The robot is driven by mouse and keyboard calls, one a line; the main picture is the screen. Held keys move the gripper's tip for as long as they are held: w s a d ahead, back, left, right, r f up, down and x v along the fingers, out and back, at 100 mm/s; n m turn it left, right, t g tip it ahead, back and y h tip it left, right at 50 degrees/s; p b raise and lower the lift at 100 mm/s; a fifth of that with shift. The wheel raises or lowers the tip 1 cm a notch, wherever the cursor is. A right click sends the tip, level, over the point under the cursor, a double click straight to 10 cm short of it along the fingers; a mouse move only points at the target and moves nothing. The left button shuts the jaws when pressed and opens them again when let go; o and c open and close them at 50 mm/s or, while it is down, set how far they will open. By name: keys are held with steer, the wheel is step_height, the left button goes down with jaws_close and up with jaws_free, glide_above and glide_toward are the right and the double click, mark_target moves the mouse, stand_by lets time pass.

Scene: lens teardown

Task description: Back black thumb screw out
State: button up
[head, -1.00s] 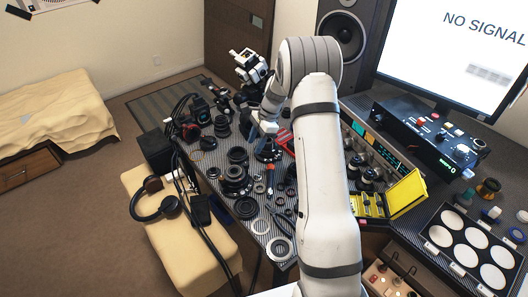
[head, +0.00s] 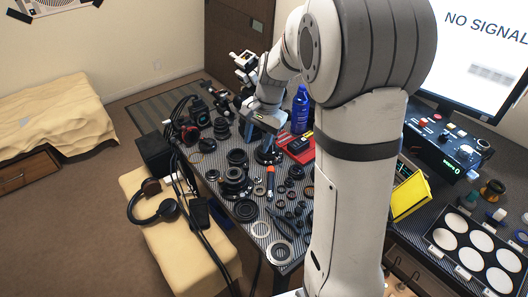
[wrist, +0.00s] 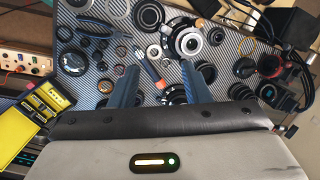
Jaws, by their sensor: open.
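My gripper (wrist: 160,66) is open in the wrist view, with its two dark blue fingers apart and nothing held between them. In the head view my gripper (head: 264,124) is over the workbench, above a dark round stand (head: 268,155). In the wrist view a dark round part (wrist: 174,95) lies below the gap between the fingers, partly hidden by the right finger. I cannot pick out the black thumb screw with certainty among the small dark parts.
An orange-handled tool (head: 270,178) lies among loose rings and lens parts. A red tray (head: 298,148) and a blue bottle (head: 301,110) stand just right of my gripper. A yellow case (head: 410,195) is farther right. The bench is crowded.

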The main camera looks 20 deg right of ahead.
steer(key=s+r+n+h+b, duration=0.1)
steer(key=s+r+n, duration=0.2)
steer(key=s, duration=0.5)
steer(key=shift+a+t, duration=0.35)
steer(key=shift+t, duration=0.05)
